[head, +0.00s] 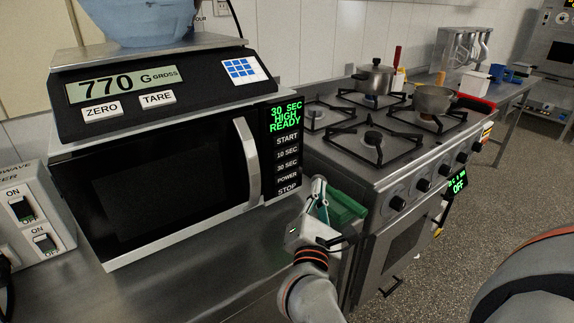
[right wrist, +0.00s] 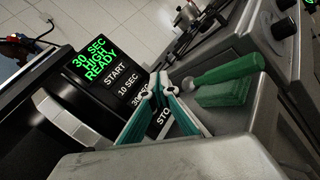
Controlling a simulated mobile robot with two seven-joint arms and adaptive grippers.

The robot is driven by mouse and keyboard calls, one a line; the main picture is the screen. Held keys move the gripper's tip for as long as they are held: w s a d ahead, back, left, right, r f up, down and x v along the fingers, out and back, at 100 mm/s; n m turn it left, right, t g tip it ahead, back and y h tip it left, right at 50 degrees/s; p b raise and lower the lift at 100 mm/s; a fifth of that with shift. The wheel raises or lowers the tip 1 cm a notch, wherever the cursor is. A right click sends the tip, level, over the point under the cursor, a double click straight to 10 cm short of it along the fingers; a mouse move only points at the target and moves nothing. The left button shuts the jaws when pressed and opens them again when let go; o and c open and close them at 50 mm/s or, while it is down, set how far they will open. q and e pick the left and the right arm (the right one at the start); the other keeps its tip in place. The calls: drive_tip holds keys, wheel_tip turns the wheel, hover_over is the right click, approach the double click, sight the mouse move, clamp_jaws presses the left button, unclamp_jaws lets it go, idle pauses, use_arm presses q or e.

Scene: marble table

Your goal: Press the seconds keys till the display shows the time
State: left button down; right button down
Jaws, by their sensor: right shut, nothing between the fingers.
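The microwave (head: 170,180) stands on the steel counter with its door shut. Its display (head: 286,116) reads "30 SEC HIGH READY" in green, and it also shows in the right wrist view (right wrist: 90,62). Below it are the keys START, 10 SEC (head: 287,154), 30 SEC (head: 287,166), POWER and STOP. My right gripper (head: 319,186) is shut and empty, its tips close to the lower right of the key panel. In the right wrist view its fingers (right wrist: 155,88) partly cover the lower keys; contact cannot be told. My left gripper is not in view.
A scale (head: 150,90) reading 770 g sits on the microwave. A green block (head: 346,206) lies close beside my right gripper, with a green-handled tool (right wrist: 230,70). The stove (head: 400,170) with pots stands to the right; a switch box (head: 35,225) stands left.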

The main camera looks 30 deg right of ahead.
approach(294, 160)
drive_tip(key=w+d, duration=0.3)
drive_tip(key=d, duration=0.1)
drive_tip(key=shift+w+a+r+b, duration=0.1)
drive_tip(key=shift+r+b, duration=0.25)
drive_tip(key=shift+b, duration=0.05)
idle(0.4)
drive_tip(key=shift+w, duration=0.1)
idle(0.9)
drive_tip(key=shift+w, duration=0.35)
